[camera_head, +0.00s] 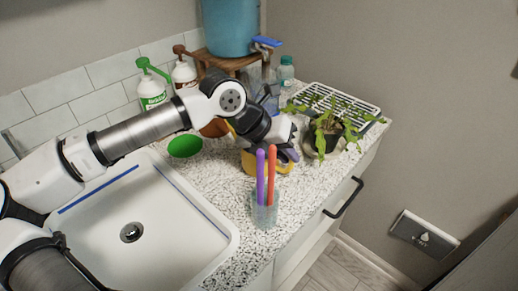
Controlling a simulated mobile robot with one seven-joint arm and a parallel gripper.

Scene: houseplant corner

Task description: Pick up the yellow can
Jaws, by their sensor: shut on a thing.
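The yellow can (250,164) stands on the speckled counter, right of the sink, partly hidden behind my gripper and the sticks in front of it. My gripper (284,151) is at the can's upper part, coming down from above, and is shut on it. The fingertips are mostly hidden, so the exact place of the hold cannot be made out. I cannot tell whether the can touches the counter.
A clear cup (265,214) with a purple and an orange stick stands close in front. A potted plant (325,138) is at the right by a white rack (345,101). The sink (150,215) is at left.

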